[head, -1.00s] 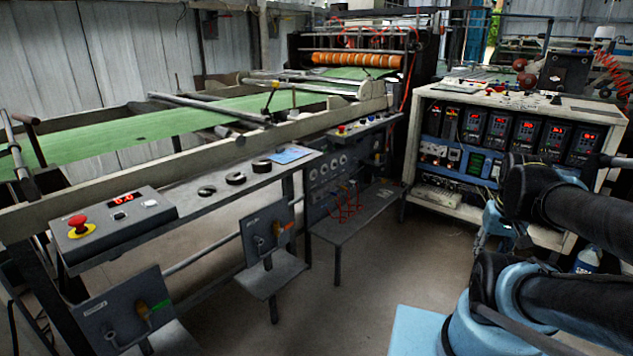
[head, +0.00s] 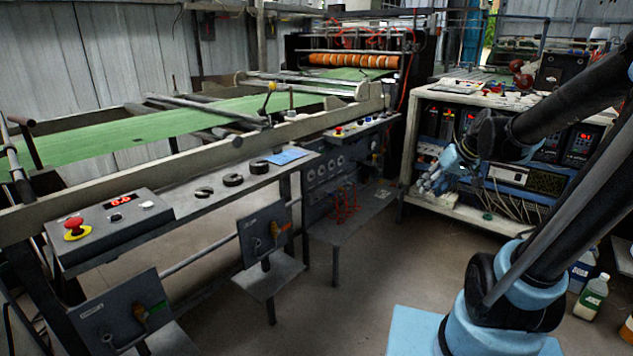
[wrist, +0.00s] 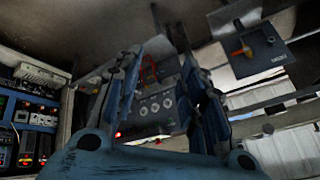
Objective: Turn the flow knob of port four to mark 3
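A dark panel with several round pale dials or knobs (head: 322,172) stands under the machine frame, left of my gripper; red hoses (head: 346,205) hang at it. I cannot read which one belongs to port four, nor any marks. The wrist view shows the panel (wrist: 155,104) tilted, between my fingers and beyond them. My gripper (head: 428,182) hangs in the air in front of the white instrument rack, apart from the panel. In the wrist view its two fingers (wrist: 162,65) are spread with nothing between them.
The white rack (head: 420,92) with lit displays stands close behind my gripper. Two grey boxes with levers, one with an orange handle (head: 275,229), stand at the left. A console with a red stop button (head: 75,224) is front left. Bottles (head: 591,296) stand right. The middle floor is clear.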

